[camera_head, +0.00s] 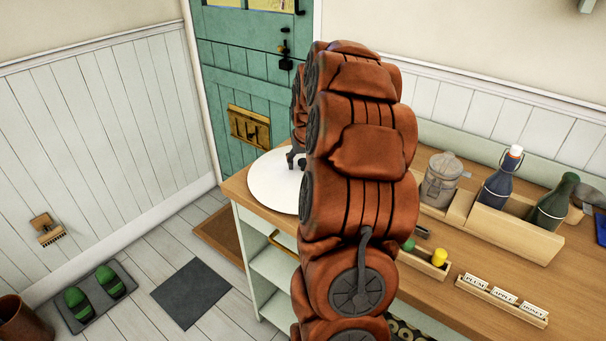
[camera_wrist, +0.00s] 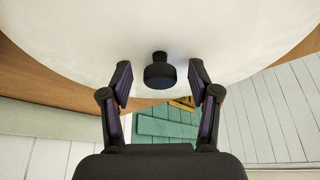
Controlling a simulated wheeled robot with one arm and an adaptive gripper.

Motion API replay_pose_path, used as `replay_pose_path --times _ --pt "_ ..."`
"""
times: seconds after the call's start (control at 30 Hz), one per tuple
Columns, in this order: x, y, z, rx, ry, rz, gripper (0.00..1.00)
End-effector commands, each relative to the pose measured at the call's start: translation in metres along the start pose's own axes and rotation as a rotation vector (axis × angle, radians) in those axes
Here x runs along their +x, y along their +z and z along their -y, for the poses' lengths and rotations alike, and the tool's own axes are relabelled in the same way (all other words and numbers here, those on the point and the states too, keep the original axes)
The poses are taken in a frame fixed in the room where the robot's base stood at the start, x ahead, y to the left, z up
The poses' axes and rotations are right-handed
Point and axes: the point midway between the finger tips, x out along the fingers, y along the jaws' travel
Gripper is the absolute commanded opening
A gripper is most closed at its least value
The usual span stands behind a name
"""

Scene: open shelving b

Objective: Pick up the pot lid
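The pot lid is a large white disc (camera_head: 270,188) on the far left corner of the wooden counter, partly hidden behind my arm. In the wrist view the white lid (camera_wrist: 230,30) fills the top, with its black knob (camera_wrist: 160,74) at the middle. My gripper (camera_wrist: 160,66) is open, with one finger on each side of the knob and a visible gap to it on both sides. In the head view only a dark bit of my gripper (camera_head: 295,156) shows above the lid; my arm hides the rest.
The counter (camera_head: 420,285) also holds a glass jar (camera_head: 441,180), a wooden box with a dark blue bottle (camera_head: 497,182) and a green bottle (camera_head: 553,202), a small tray (camera_head: 425,262) and a label rack (camera_head: 502,300). A teal door (camera_head: 240,90) stands behind. Floor at left holds green shoes (camera_head: 95,290).

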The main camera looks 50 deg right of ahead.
Motion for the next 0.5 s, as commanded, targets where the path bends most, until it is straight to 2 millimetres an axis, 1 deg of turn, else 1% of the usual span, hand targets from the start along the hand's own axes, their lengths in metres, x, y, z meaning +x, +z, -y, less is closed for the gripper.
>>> replay_pose_path --times 0.03,0.07,0.5 --pt "0.0001 0.0 0.0 0.0 0.0 0.0 0.57" --pt "0.0 0.0001 0.0001 0.0 0.0 0.0 0.54" --pt "-0.0001 0.0003 0.0002 -0.001 0.0 0.001 0.08"
